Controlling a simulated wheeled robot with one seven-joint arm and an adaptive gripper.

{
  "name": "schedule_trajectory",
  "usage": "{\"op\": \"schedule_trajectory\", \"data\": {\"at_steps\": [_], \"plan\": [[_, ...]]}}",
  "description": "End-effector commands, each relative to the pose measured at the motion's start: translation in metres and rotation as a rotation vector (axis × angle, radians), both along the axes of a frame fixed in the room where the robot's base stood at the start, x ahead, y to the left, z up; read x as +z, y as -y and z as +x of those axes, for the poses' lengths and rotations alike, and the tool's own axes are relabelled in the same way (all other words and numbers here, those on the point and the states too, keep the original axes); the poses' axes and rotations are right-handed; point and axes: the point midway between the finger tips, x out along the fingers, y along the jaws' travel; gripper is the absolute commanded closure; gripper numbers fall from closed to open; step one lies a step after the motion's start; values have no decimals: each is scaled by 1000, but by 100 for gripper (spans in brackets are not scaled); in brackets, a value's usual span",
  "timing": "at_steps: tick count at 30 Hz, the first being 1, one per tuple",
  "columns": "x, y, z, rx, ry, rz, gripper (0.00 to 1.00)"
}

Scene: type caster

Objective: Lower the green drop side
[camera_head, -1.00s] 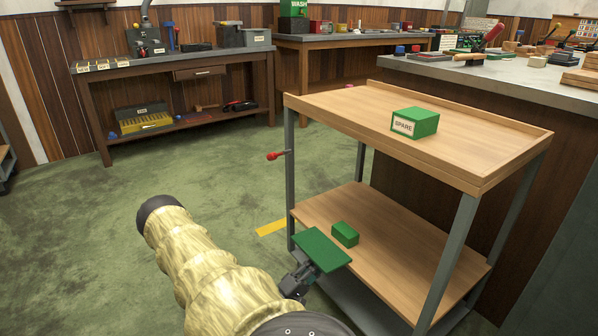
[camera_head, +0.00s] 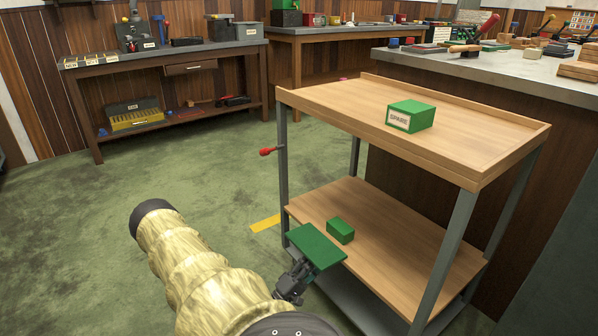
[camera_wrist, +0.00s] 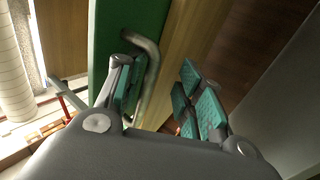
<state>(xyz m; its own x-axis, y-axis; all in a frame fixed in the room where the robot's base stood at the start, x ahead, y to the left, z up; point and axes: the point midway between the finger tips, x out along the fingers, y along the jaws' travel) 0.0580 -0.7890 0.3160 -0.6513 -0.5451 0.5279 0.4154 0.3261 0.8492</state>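The green drop side (camera_head: 315,246) is a flat green panel by the left end of the trolley's lower shelf (camera_head: 385,250). In the head view it looks tilted, with its broad face up. In the wrist view the green panel (camera_wrist: 128,22) fills the upper left and has a curved metal handle (camera_wrist: 152,62). My gripper (camera_wrist: 163,72) is open, with teal pads apart. Its left finger overlaps the handle, and a gap separates the handle from the right finger. In the head view my gripper (camera_head: 292,282) is just below the panel; contact cannot be told.
A small green box (camera_head: 340,230) lies on the lower shelf. A green SPARE box (camera_head: 410,116) stands on the trolley's top (camera_head: 350,100). A red-knobbed lever (camera_head: 267,151) sticks out of the trolley's left leg. Workbenches stand behind.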

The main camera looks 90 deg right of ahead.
Motion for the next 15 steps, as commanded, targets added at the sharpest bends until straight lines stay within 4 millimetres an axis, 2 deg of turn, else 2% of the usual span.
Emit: {"op": "schedule_trajectory", "data": {"at_steps": [1, 15], "plan": [[2, -7, -5, -14, 0, -2, 68], [17, -14, 0, -9, 0, -25, 68]]}}
